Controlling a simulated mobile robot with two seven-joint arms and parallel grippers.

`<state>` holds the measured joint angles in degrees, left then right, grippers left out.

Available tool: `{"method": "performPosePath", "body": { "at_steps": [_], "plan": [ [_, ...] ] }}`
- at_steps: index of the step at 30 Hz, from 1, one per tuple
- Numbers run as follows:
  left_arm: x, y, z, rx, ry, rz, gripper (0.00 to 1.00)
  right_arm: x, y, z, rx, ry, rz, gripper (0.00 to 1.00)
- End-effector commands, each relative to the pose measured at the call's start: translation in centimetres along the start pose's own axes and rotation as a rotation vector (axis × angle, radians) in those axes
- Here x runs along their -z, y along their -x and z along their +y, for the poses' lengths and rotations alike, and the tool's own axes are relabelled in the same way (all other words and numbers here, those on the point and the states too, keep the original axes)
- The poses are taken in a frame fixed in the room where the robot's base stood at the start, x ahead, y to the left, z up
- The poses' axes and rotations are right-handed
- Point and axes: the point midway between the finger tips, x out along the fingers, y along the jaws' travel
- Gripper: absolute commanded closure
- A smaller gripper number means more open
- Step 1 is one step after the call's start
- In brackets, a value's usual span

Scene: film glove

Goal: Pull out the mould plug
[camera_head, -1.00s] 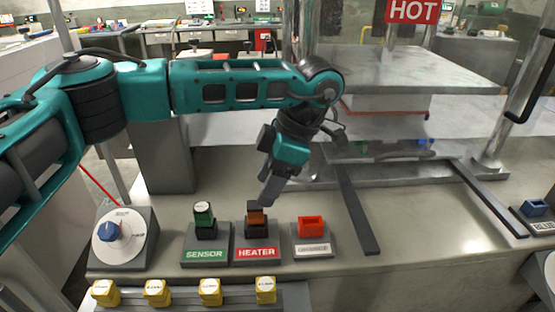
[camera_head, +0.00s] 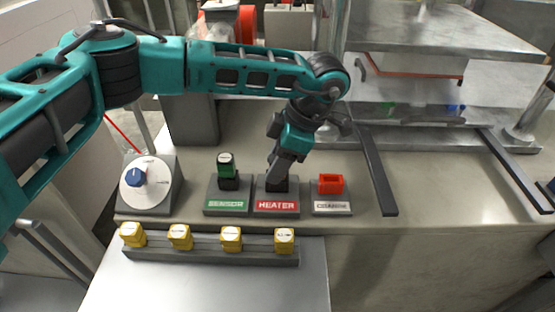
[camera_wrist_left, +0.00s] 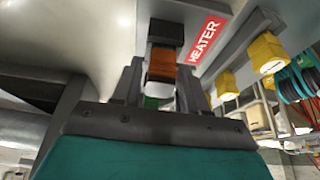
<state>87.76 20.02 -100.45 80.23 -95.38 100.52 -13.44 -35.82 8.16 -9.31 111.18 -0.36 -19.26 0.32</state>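An orange-brown plug (camera_wrist_left: 162,64) stands in the dark socket block labelled HEATER (camera_head: 277,205). My left gripper (camera_wrist_left: 161,72) has one finger on each side of this plug in the left wrist view, with narrow gaps that look like no firm contact. In the head view my left gripper (camera_head: 277,172) points down over the HEATER block and hides the plug. A green plug (camera_head: 226,165) stands upright in the SENSOR block to the left. A red, hollow-topped piece (camera_head: 331,184) sits on a third block to the right. My right gripper is not in view.
A dial with a blue knob (camera_head: 136,178) stands at the left. Several yellow-capped pieces (camera_head: 231,238) line a grey rail in front. A dark bar (camera_head: 377,172) lies right of the blocks. The bench (camera_head: 440,185) between the bars is clear.

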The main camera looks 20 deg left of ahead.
Motion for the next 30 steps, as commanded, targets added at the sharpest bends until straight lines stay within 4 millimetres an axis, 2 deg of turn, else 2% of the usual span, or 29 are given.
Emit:
{"method": "performPosePath", "body": {
  "at_steps": [2, 12, 30],
  "plan": [
    [-0.01, 0.03, 0.0, 0.0, 0.0, 0.0, 0.65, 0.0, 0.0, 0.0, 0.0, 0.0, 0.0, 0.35],
    [-0.02, 0.06, 0.0, 0.0, 0.0, 0.0, 0.98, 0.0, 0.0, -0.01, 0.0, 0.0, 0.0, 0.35],
    [0.36, 1.01, 0.06, -0.002, 0.001, -0.001, 0.98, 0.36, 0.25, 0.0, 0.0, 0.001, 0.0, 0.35]
  ]
}}
